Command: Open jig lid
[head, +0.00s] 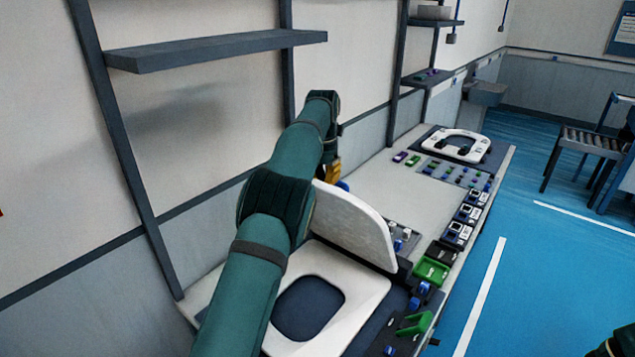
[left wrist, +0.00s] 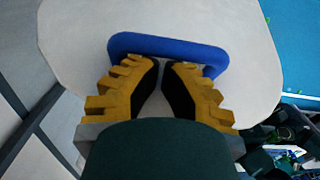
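The jig lid (head: 352,222), a white rounded panel, stands raised and tilted at the back of the jig with the white seat-shaped ring (head: 365,300) below it. Its flat face also fills much of the left wrist view (left wrist: 250,85). A blue handle (left wrist: 168,45) is fixed on that face; a bit of it shows in the head view (head: 343,186). My left gripper (left wrist: 161,66), with yellow fingers and black pads, is at the handle, its fingers overlapping it. A narrow gap shows between the fingertips; whether they grip the handle is unclear. My right gripper is out of view.
A long bench (head: 385,185) runs to the back with another white seat on a jig (head: 460,145), small parts and a green tray (head: 431,270). A grey shelf (head: 215,48) hangs on the wall at left.

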